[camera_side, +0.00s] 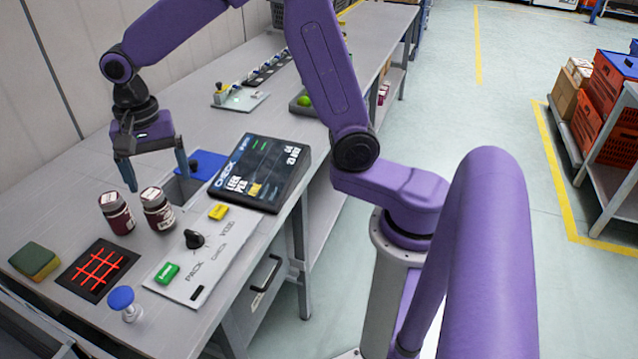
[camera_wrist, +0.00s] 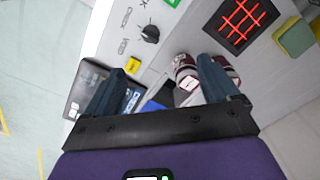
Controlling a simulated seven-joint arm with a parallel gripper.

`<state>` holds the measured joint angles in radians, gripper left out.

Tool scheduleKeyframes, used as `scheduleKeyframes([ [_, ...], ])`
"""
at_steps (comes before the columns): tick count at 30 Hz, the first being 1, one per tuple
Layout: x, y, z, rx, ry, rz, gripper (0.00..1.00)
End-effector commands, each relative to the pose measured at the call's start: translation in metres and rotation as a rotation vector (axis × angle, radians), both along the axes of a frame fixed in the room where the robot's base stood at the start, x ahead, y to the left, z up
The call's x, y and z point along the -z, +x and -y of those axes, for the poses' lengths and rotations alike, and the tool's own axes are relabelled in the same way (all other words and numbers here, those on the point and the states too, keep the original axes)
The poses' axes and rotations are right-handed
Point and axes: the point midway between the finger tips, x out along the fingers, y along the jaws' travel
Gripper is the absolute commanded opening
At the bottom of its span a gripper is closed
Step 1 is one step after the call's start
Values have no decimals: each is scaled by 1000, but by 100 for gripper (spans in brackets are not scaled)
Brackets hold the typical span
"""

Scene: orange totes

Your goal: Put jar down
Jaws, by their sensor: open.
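The wrist view shows one jar (camera_wrist: 185,70) beside a finger and another jar partly hidden behind that finger. Which one the task means, I cannot tell. My gripper (camera_side: 158,180) is open above the table, just behind the jars in the side view.
A tilted check display (camera_side: 262,172) stands to the right. A control panel (camera_side: 205,255) with a black knob, a red-lined black pad (camera_side: 98,268), a sponge (camera_side: 36,261) and a blue-topped button (camera_side: 122,300) lie in front. A blue piece (camera_side: 210,164) sits behind the jars.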

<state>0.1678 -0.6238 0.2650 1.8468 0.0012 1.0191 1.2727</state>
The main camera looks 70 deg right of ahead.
Motion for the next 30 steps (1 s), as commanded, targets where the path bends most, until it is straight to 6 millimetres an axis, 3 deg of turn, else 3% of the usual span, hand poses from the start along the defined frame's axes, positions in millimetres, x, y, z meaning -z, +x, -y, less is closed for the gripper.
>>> scheduleKeyframes([
  [11,-8,-114,8,-765,-1,12,88],
  [21,-2,-218,44,-1453,-3,26,88],
  [27,5,-263,68,-1771,-5,31,88],
  [30,7,-274,74,-1862,-6,33,88],
])
